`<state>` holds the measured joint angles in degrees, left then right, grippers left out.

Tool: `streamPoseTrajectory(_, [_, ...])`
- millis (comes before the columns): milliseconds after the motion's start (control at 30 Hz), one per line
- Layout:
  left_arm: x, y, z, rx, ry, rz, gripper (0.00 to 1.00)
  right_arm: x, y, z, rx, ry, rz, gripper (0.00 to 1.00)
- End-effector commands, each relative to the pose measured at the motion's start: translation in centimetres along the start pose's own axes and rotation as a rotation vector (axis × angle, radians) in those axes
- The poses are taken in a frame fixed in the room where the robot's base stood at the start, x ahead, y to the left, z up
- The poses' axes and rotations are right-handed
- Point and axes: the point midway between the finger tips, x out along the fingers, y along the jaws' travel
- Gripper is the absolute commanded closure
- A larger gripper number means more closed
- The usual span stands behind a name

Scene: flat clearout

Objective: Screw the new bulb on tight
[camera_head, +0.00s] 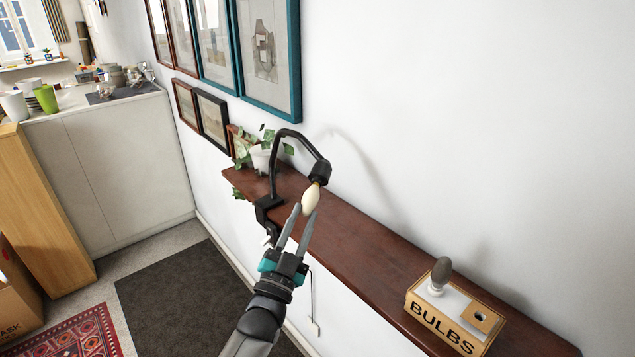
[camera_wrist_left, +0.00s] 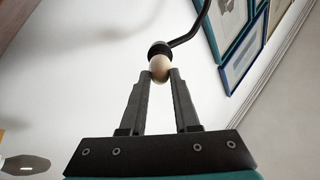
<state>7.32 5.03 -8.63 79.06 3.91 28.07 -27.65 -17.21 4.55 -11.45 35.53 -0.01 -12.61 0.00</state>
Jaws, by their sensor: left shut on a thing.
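The new bulb (camera_head: 311,199) is cream-coloured and sits under the black socket (camera_head: 321,172) of the clamp lamp (camera_head: 275,160). My left gripper (camera_head: 305,213) is shut on it from below. In the left wrist view the bulb (camera_wrist_left: 160,68) is between the two fingertips (camera_wrist_left: 160,78), its top at the dark socket (camera_wrist_left: 159,49). A thin yellowish band shows between bulb and socket in the head view, so I cannot tell how far the base is in. The thread is hidden. My right gripper is not in view.
The lamp is clamped to a dark wooden shelf (camera_head: 370,240) along the white wall. A potted plant (camera_head: 262,158) stands behind the lamp. A box marked BULBS (camera_head: 440,325) holds a grey bulb (camera_head: 441,272) at the shelf's right end. Framed pictures (camera_head: 270,55) hang above.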

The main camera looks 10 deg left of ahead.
Motion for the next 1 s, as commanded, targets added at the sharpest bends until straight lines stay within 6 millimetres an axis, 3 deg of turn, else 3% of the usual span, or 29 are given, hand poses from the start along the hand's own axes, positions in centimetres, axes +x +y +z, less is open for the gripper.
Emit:
streamPoseTrajectory(267, [-0.2, 0.1, 0.3, 0.239, -0.007, 0.003, 1.0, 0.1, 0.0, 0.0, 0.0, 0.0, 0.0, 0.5])
streamPoseTrajectory(300, [-0.2, 0.1, 0.3, 0.24, -0.007, 0.004, 0.67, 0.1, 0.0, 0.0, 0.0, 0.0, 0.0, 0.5])
streamPoseTrajectory(600, [-0.1, 0.1, 0.1, 0.235, -0.003, 0.002, 0.35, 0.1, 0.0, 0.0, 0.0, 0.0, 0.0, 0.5])
streamPoseTrajectory(867, [-0.2, 0.0, 0.1, 0.234, -0.002, 0.002, 0.35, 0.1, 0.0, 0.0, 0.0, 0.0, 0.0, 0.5])
streamPoseTrajectory(1000, [-1.1, 0.1, 0.2, 0.234, -0.003, 0.002, 0.35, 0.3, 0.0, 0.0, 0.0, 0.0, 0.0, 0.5])
